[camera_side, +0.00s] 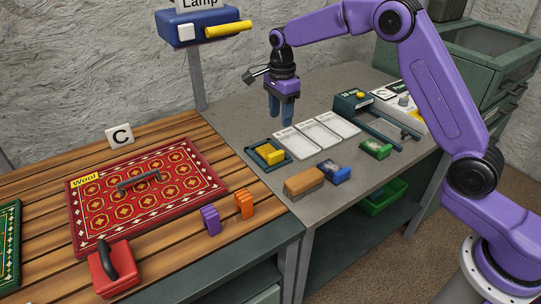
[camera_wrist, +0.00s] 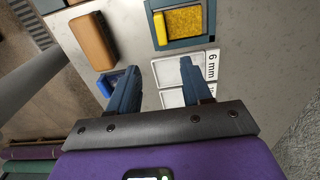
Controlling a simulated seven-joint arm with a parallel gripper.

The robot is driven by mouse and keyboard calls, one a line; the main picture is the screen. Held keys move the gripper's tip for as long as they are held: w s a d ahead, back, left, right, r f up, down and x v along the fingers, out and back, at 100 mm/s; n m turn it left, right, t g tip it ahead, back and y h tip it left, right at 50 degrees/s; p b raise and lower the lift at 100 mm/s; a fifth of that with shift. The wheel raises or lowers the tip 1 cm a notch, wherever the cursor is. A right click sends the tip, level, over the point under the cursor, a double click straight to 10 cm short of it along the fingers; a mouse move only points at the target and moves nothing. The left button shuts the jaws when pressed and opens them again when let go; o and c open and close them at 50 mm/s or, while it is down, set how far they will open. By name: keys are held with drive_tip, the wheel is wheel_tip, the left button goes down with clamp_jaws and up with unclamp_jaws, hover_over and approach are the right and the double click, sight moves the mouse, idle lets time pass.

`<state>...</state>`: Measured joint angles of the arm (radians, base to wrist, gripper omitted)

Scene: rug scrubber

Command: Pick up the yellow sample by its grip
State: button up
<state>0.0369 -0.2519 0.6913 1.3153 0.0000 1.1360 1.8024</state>
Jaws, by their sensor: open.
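The yellow sample (camera_side: 270,154) lies in a dark blue-framed tray (camera_side: 252,152) on the grey bench. In the wrist view the sample (camera_wrist: 186,20) has a rough yellow face, with a smooth bright yellow grip (camera_wrist: 160,28) along its left edge. My gripper (camera_side: 281,122) hangs above the bench, beyond and a little right of the tray, with its fingers pointing down. In the wrist view the gripper's blue fingers (camera_wrist: 160,72) are apart with nothing between them, and the sample lies beyond the fingertips.
White panels (camera_side: 318,133) lie right of the tray. A brown brush block (camera_side: 303,182) and a blue block (camera_side: 334,172) sit in front. A green block (camera_side: 376,149) and a dark box (camera_side: 352,101) are farther right. A red patterned rug (camera_side: 108,209) lies on the slatted table left.

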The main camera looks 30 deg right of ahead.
sight(278, 152)
drive_tip(key=f, duration=1.2)
drive_tip(key=shift+w+a+f, duration=0.15)
drive_tip(key=shift+w+f, duration=0.05)
drive_tip(key=shift+f, duration=0.2)
clamp_jaws()
